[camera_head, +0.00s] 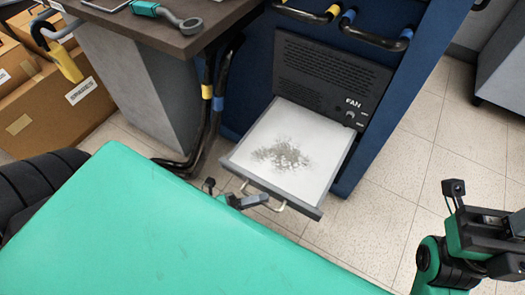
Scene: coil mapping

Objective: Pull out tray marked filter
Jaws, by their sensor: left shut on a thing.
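The filter tray (328,183) is an open grey drawer jutting out from the blue cabinet, below the dark vented panel marked FAN. Its white inside has a patch of grey dust and debris in the middle. No filter label can be read. A pale bar handle (283,208) runs along its front. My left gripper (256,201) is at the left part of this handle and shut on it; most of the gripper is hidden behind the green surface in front.
The blue cabinet (418,75) stands behind the tray, with the FAN panel (325,80) on its front. A dark-topped desk (215,25) with a wrench (170,15) and cardboard boxes (60,105) are at left. Black hoses (205,110) run beside the cabinet. Tiled floor (410,165) is clear at right.

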